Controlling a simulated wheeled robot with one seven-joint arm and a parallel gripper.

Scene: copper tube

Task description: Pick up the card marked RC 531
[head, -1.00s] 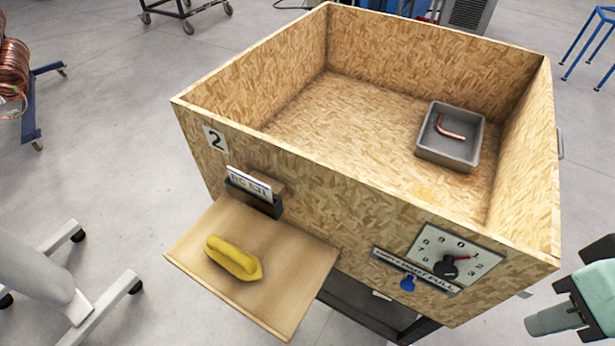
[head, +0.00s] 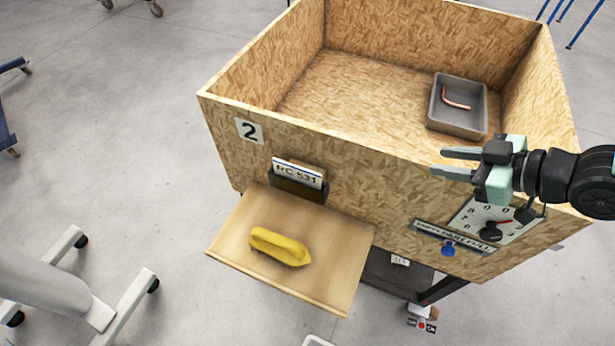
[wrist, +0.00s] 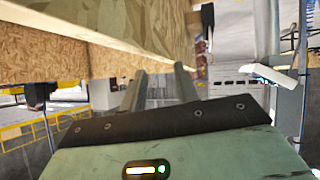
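The white card marked RC 531 (head: 299,173) stands in a dark holder (head: 297,188) on the front face of the wooden box (head: 330,150), above a small shelf. Its upper part with the lettering shows above the holder. My gripper (head: 446,163) is to the right of the card, in front of the box's front wall, with its fingers pointing left. The two fingers are apart with nothing between them. In the wrist view the fingers (wrist: 158,90) also stand apart and empty, close to the box wall.
A yellow object (head: 280,246), perhaps a folded cloth or glove, lies on the shelf (head: 335,275) below the card. A grey tray (head: 458,122) with a bent copper tube (head: 455,101) sits inside the box. A dial panel (head: 490,225) is below my gripper.

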